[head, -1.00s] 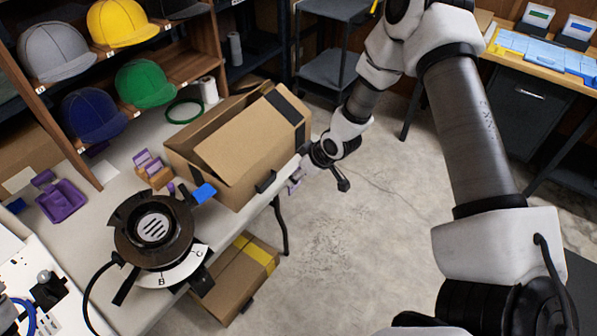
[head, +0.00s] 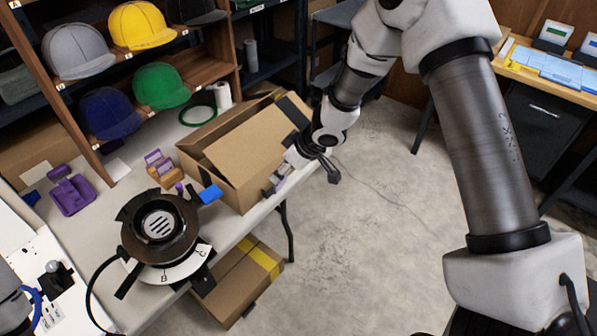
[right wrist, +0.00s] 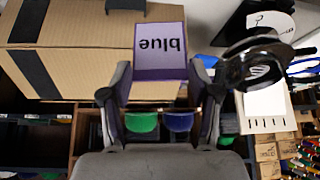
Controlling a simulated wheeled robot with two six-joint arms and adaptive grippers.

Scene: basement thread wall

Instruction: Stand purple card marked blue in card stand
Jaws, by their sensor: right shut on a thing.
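My right gripper (head: 277,181) is shut on the purple card (right wrist: 160,48) beside the table's front edge, in front of the cardboard box. In the right wrist view the card sits between the fingertips, its word "blue" reading upside down. A small wooden stand (head: 168,181), apparently the card stand, is on the table left of the box, with purple pieces (head: 154,158) in or against it. The gripper is well to the right of this stand. My left gripper is not in view.
An open cardboard box (head: 238,150) stands between stand and gripper. A round dark device (head: 160,250) with a lettered dial and a blue piece (head: 210,194) are in front of the stand. A purple tray (head: 72,196) lies left; caps (head: 140,24) fill shelves behind.

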